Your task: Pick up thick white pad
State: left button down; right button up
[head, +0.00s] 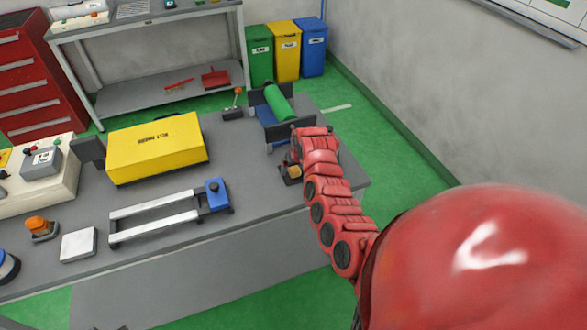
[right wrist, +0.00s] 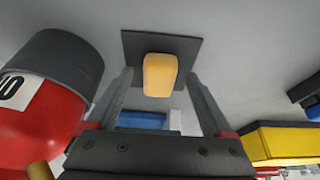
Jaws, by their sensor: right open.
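A white square pad (head: 78,244) lies flat near the front left of the grey table in the head view. My right gripper (head: 291,160) is far to the right of it, at the table's right part. In the right wrist view my right gripper (right wrist: 161,95) is open, its two fingers apart. A tan block (right wrist: 160,75) on a dark square plate (right wrist: 188,47) shows beyond and between the fingers; I cannot tell whether they touch it. The block also shows small below the gripper in the head view (head: 293,172). My left gripper is not in view.
A white-railed frame with a blue end block (head: 217,194) lies between the pad and my right gripper. A yellow box machine (head: 157,148) stands behind it. An orange button (head: 38,226) is left of the pad. A green roller (head: 278,102) stands at the back right.

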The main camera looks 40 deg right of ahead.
grip_shut()
dwell(0.4)
jog(key=shift+w+r, duration=0.1)
jog(key=shift+r, duration=0.05)
